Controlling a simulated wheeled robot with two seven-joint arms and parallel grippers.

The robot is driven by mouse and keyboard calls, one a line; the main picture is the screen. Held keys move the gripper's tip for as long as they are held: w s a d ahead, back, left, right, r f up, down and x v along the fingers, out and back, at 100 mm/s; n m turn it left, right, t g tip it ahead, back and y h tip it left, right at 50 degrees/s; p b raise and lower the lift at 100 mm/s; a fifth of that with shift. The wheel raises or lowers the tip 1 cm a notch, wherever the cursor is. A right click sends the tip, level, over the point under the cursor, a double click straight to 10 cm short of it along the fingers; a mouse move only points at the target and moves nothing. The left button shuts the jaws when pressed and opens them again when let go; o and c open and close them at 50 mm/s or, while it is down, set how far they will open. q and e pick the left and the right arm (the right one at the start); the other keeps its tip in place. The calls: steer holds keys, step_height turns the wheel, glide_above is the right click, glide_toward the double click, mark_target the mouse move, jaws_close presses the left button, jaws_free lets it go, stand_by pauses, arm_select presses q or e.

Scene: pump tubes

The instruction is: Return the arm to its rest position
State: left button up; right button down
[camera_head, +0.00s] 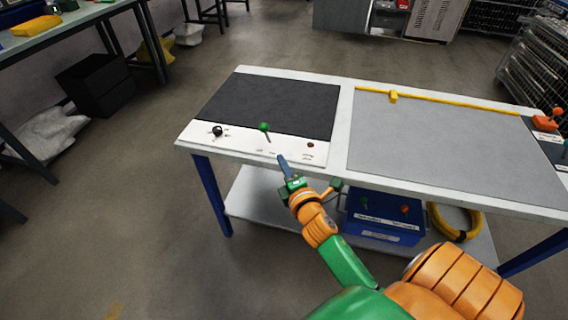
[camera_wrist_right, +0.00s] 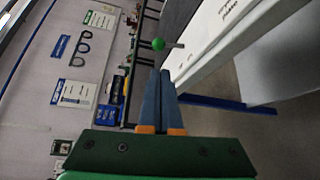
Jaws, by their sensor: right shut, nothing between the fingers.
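My right gripper (camera_head: 281,158) is in front of the near edge of the workbench, close to its white control panel (camera_head: 295,148). Its two blue fingers are together and empty; they also show in the right wrist view (camera_wrist_right: 158,72). A green-knobbed lever (camera_head: 264,127) stands on the panel just beyond the fingertips, apart from them. The green knob also shows in the right wrist view (camera_wrist_right: 158,44). My left gripper is not in view.
The bench (camera_head: 344,120) carries a dark mat, a grey mat and a yellow bar (camera_head: 440,100). A blue box (camera_head: 383,216) and coiled yellow hose (camera_head: 452,232) sit on the lower shelf.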

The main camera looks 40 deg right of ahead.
steer(key=shift+s, duration=0.2)
stand_by(0.3)
